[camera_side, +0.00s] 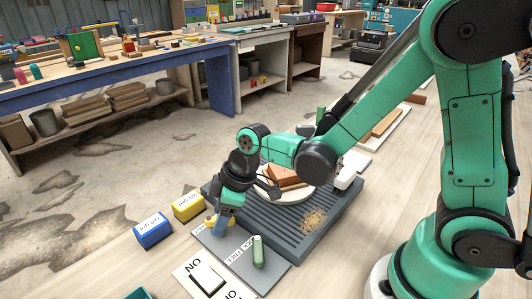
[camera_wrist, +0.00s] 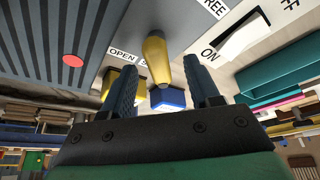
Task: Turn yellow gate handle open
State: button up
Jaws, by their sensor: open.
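The yellow gate handle (camera_wrist: 156,57) shows in the wrist view as a rounded tapered lever between my two fingers. An OPEN label (camera_wrist: 122,55) lies to its left, and a second label beside it is mostly hidden by the handle. My gripper (camera_wrist: 160,78) is open, with one finger on each side of the handle; I cannot tell whether either touches it. In the side view my gripper (camera_side: 221,222) points down over the far edge of the grey panel (camera_side: 225,253), and a little yellow of the handle (camera_side: 209,221) shows beside the fingers.
A green handle (camera_side: 258,251) stands upright on the same panel, near a FREE label. A white ON/OFF rocker switch (camera_side: 207,279) is in front. Blue (camera_side: 153,230) and yellow (camera_side: 188,206) blocks lie left. A ridged grey board (camera_side: 333,222) carrying wooden pieces lies behind right.

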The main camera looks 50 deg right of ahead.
jog(key=shift+c, duration=0.2)
grip_shut()
jog(key=shift+m, duration=0.4)
jog(key=m+t+h, duration=0.1)
jog(key=m, duration=0.2)
jog(key=shift+a+m+h, duration=0.1)
jog(key=shift+m+h, duration=0.2)
jog(key=shift+m, duration=0.1)
jog(key=m, duration=0.2)
jog(key=m+h, duration=0.1)
jog(key=m, duration=0.1)
jog(key=shift+a+m+h, duration=0.1)
jog(key=shift+m+h, duration=0.2)
jog(key=m+h, duration=0.1)
jog(key=m, duration=0.3)
jog(key=shift+h, duration=0.4)
jog(key=m+h, duration=0.1)
jog(key=m, duration=0.3)
jog(key=shift+a+m+g, duration=0.1)
jog(key=shift+m+g, duration=0.2)
jog(key=shift+g, duration=0.1)
